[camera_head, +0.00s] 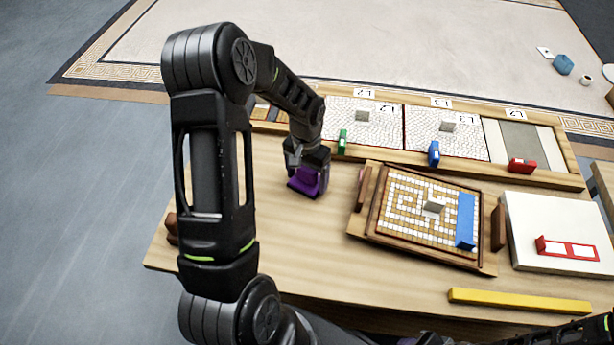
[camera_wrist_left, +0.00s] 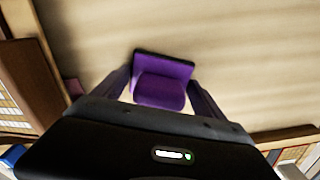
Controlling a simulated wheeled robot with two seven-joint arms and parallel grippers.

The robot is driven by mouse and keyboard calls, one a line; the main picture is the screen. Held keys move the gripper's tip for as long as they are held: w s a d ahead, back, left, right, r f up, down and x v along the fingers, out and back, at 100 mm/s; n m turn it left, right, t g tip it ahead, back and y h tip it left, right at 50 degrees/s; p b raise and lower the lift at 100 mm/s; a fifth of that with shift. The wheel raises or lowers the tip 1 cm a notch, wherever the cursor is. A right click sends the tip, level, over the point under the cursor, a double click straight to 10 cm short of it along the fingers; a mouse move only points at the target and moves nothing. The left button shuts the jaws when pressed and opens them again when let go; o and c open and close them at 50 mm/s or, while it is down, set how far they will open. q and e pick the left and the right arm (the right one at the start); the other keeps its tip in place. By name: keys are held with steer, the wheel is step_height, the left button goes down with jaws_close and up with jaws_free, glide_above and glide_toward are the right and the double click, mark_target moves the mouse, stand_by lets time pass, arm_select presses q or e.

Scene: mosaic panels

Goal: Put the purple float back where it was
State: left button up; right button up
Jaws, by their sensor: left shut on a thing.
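The purple float (camera_head: 303,185) has a flat base and a thick handle. In the head view it is low over, or resting on, the bare wood left of the tilted mosaic board; I cannot tell if it touches. My left gripper (camera_head: 309,168) comes down from above and is shut on its handle. In the left wrist view the purple float (camera_wrist_left: 163,70) sits between the two fingers of my left gripper (camera_wrist_left: 161,90). My right gripper is not seen; only a piece of my right arm shows at the lower right corner.
The mosaic board (camera_head: 372,245) holds a grey-handled piece and a blue bar (camera_head: 466,220). Behind stands a long wooden frame of panels (camera_head: 440,168) with green (camera_head: 343,142), blue (camera_head: 434,153) and red (camera_head: 522,166) floats along its front. A yellow bar (camera_head: 520,301) lies at front right.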

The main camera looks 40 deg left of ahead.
mark_target(306, 168)
arm_select(q)
steer(key=shift+f, duration=0.1)
steer(key=o, duration=1.2)
steer(key=shift+o, duration=0.2)
steer(key=shift+r, duration=0.25)
step_height(306, 168, up, 12)
steer(key=shift+f+p, duration=0.15)
steer(key=shift+p, duration=0.8)
